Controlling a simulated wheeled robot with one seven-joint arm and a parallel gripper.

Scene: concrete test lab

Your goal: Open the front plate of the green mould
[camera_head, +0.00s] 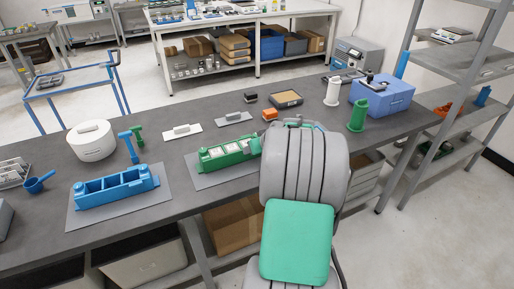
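The green mould (228,156) is a long, open-topped box on a grey mat (215,179) at the middle of the bench. Pale pieces show in its compartments. Its right end is hidden behind my grey arm, and I cannot make out clearly whether its front plate is open or closed. My arm reaches in from the lower right. My gripper is almost wholly hidden behind the arm's thick grey link; only small parts show above it, by the mould's right end. I cannot tell its opening or whether it touches the mould.
A similar blue mould (92,198) sits on a mat to the left. A white round pot (92,143), blue and green hammer-shaped tools, and two flat handled plates lie behind. An orange block (270,115), green cylinder (357,114), white cylinder (332,92) and blue box (390,98) stand at right.

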